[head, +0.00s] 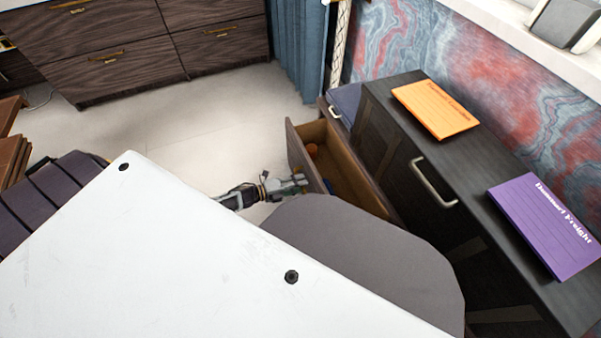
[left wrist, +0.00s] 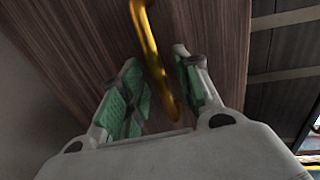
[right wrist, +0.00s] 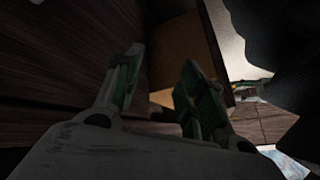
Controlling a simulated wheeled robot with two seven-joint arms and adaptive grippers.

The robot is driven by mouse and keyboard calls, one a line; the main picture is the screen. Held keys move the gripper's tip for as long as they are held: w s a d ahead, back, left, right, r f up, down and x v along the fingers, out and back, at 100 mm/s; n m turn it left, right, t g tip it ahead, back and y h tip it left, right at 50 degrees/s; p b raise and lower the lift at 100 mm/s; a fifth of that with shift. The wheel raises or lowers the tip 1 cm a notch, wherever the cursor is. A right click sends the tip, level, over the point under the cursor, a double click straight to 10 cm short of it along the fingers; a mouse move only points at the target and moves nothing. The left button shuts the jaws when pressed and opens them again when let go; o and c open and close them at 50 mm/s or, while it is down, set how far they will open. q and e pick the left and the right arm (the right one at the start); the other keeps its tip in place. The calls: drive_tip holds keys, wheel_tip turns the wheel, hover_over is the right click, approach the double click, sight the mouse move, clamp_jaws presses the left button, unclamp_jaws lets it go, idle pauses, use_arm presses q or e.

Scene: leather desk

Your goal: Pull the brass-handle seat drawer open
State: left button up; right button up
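The seat drawer (head: 303,155) stands pulled out from the dark bench, with its light wood inside showing. My left gripper (head: 300,183) is at the outer face of the drawer front. In the left wrist view, the brass handle (left wrist: 148,40) runs between the spread, green-padded fingers of the left gripper (left wrist: 160,90). It lies closer to the right finger; contact is unclear. My right gripper (right wrist: 160,88) is open and empty in the right wrist view, near dark wood panels and an opened drawer (right wrist: 180,55). It is hidden in the head view.
The dark cabinet carries an orange card (head: 436,108) and a purple card (head: 545,225), and has a silver handle (head: 433,182). A dark wood dresser (head: 130,50) stands at the back left. Pale floor (head: 200,120) is clear between. My white body hides the lower left.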

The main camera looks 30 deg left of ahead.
use_arm(q)
drive_tip(key=v, duration=1.1)
idle(0.8)
